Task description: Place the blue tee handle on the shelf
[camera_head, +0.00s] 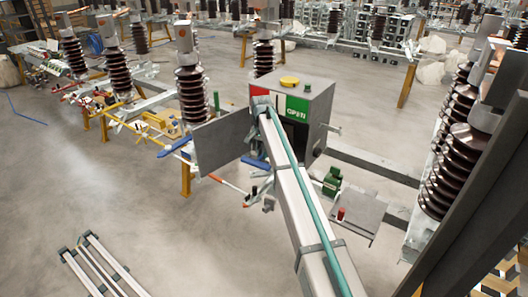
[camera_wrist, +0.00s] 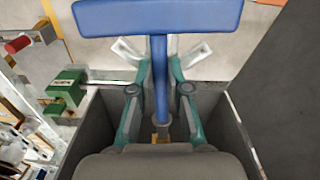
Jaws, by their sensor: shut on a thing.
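The blue tee handle (camera_wrist: 158,18) has a wide flat crossbar at the top of the wrist view and a stem running down the middle. My gripper (camera_wrist: 160,90) is shut on this stem, with one green-grey finger on each side. The stem's lower end is hidden or unclear near a small yellowish part. In the head view my gripper cannot be made out behind my arm. A blue piece (camera_head: 257,162) shows left of my arm there; I cannot tell for sure that it is the handle. A flat grey plate (camera_head: 360,212) right of my arm may be the shelf.
The grey cabinet (camera_head: 318,105) has a green OPEN label and a yellow cap. Its door (camera_head: 222,140) stands open at the left. A green block (camera_head: 332,180) and a red cylinder (camera_head: 341,213) are at the right. Grey walls flank my gripper in the wrist view. Floor at lower left is mostly free.

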